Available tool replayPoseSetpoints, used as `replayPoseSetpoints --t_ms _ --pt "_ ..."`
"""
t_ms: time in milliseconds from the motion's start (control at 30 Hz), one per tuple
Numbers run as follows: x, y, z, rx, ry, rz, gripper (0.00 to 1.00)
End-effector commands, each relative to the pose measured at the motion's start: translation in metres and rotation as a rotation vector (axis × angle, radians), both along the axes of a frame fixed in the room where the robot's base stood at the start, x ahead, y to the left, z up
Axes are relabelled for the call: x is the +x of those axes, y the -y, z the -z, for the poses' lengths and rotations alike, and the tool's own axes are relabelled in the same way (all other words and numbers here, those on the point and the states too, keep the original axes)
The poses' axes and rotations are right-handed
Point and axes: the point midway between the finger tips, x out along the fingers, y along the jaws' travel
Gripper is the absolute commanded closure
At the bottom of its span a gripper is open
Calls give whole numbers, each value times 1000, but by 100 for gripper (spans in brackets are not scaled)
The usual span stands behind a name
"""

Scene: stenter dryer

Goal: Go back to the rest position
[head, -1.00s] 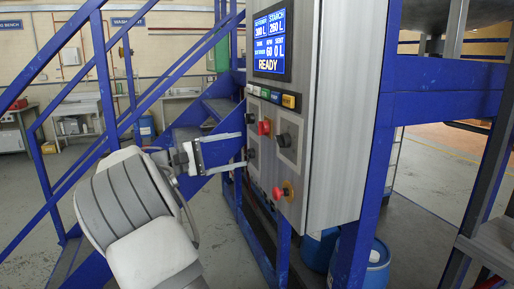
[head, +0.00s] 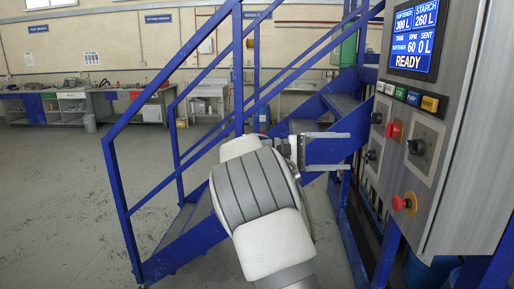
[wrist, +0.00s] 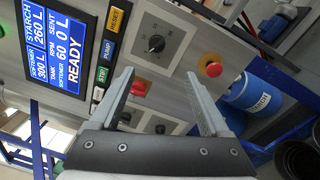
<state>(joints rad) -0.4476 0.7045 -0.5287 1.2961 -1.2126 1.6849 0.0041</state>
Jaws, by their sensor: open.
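My gripper (head: 328,151) is open and empty in the head view, its two fingers pointing right, apart from the control panel (head: 465,150). In the wrist view my gripper (wrist: 160,92) shows its two spread fingers with nothing between them. The panel face fills much of that view behind them. The panel screen (head: 414,36) reads READY, with softener 300 L, starch 260 L, RPM 60 and sent 0 L. The screen also shows in the wrist view (wrist: 60,50).
Blue stairs with railings (head: 215,215) stand behind my arm. Red buttons (head: 404,203) and knobs (head: 416,147) stick out from the panel. A blue drum (wrist: 248,92) stands below it. Workbenches (head: 60,105) line the far wall. The floor at left is clear.

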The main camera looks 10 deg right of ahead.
Motion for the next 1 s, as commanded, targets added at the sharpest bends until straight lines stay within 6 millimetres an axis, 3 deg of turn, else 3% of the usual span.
replayPoseSetpoints --t_ms 233,467,667,1000 --pt "-48 33 21 306 45 5 20" --pt "-106 32 52 662 140 -27 20" --pt "-152 6 72 933 253 -74 20" --pt "-227 -64 92 1298 488 -176 20"
